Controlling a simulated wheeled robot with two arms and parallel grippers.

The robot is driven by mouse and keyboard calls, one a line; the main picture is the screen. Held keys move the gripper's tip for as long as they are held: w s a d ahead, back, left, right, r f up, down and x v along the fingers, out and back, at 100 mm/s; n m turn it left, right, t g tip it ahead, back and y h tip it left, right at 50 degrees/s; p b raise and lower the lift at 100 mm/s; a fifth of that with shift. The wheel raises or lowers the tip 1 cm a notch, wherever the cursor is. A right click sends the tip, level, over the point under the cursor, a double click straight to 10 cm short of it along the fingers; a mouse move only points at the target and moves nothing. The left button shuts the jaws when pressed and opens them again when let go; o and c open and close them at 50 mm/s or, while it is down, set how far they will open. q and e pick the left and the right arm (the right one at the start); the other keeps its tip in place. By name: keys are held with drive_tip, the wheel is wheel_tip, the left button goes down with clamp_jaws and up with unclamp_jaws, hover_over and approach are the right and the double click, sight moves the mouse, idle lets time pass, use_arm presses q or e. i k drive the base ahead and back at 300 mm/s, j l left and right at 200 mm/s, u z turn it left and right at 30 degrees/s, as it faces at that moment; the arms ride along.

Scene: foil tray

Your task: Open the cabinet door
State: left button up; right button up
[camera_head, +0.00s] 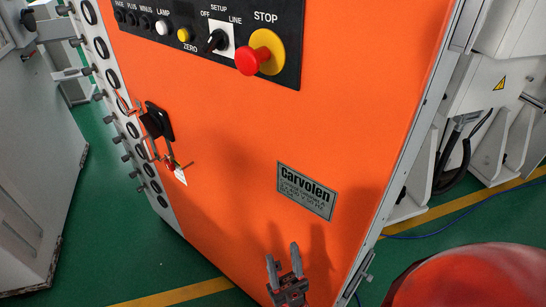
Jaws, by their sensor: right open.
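The orange cabinet door (225,180) fills the middle of the head view and looks closed. A black handle or latch (157,122) sits near its left edge, with a red part and a white tag (179,174) hanging below it. My right gripper (283,256) is at the bottom of the view, in front of the lower part of the door, below the Carvolen plate (307,191). Its two fingers are apart, pointing up, with nothing between them. It is well to the right of and below the handle. My left gripper is not in view.
A black control panel (133,20) with a red STOP button (249,61) is at the top of the door. Round connectors line the cabinet's left side. A red rounded object (475,278) is at the lower right. Green floor (110,240) shows at left.

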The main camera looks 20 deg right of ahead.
sight(305, 149)
drive_tip(key=k+z, duration=0.25)
drive_tip(key=i+j+u, duration=0.25)
drive_tip(key=i+j, duration=0.2)
drive_tip(key=i+j+u, duration=0.3)
drive_tip(key=i, duration=0.25)
